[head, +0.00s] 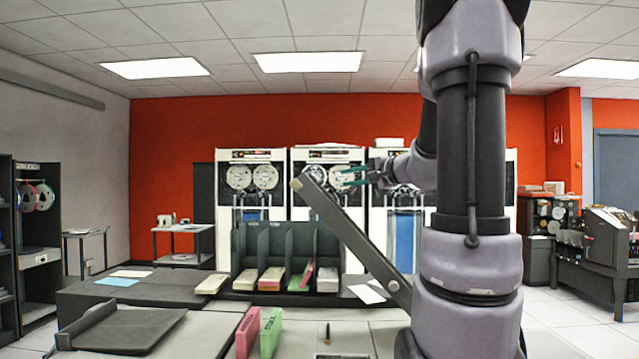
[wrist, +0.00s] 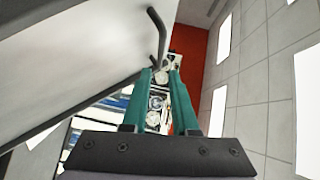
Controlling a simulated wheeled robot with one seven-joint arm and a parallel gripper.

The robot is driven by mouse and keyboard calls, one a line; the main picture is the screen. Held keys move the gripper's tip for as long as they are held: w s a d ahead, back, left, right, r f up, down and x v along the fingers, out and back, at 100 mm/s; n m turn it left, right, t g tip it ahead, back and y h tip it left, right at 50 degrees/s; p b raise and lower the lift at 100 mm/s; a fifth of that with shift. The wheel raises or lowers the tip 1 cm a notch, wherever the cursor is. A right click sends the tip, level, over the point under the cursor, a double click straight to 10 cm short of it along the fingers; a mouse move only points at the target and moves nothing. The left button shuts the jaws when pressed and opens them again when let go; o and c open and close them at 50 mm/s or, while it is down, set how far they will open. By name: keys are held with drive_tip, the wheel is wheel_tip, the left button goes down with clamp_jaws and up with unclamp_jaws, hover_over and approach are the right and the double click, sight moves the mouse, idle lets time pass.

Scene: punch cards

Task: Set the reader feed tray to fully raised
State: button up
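A grey slanted panel, which looks like the reader feed tray (head: 352,238), shows nearly edge-on in the head view. It is tilted up, with its upper end to the left and its lower end beside my arm. In the wrist view a broad pale grey panel, likely the same tray (wrist: 75,55), fills the left side. A dark bent handle (wrist: 160,32) stands out from its edge. My gripper (head: 347,176) is near the panel's upper end, to its right. Its teal fingers (wrist: 161,72) are apart with nothing seen between them. The left fingertip appears close to the handle; contact cannot be told.
A dark card rack (head: 285,245) with several card stacks stands behind the panel. A pink card block (head: 248,332) and a green one (head: 270,333) stand on the front counter. A flat dark tray (head: 130,328) lies at lower left. White tape cabinets (head: 327,158) line the back.

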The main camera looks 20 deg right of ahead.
sight(324, 181)
drive_tip(key=x, duration=1.1)
drive_tip(key=shift+w, duration=0.1)
drive_tip(key=shift+c, duration=0.4)
clamp_jaws()
idle(0.8)
